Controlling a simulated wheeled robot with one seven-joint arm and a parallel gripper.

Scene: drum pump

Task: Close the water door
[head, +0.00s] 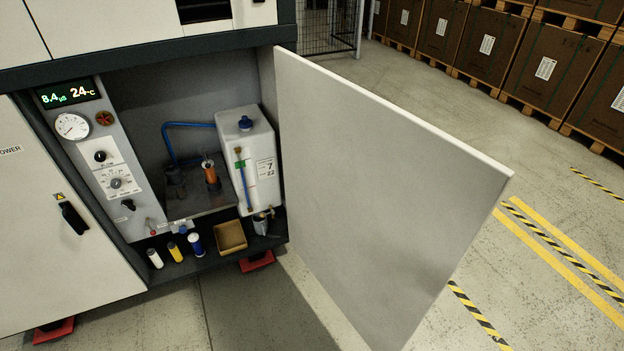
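The water door (375,195) is a plain light grey panel on the right of the cabinet. It stands wide open, hinged at the right edge of the open compartment (258,75) and swung out toward me and to the right. Its lower end runs past the bottom edge of the view. I see no handle on the face that shows; its other face is hidden. My gripper is not in the head view.
Inside the compartment are a white tank (262,172), an orange-topped part (210,175), a gauge panel (112,160), several bottles (194,243) and a cardboard tray (230,237). A closed power door (60,240) is at left. Floor right of the door is clear; boxes (545,68) stand behind.

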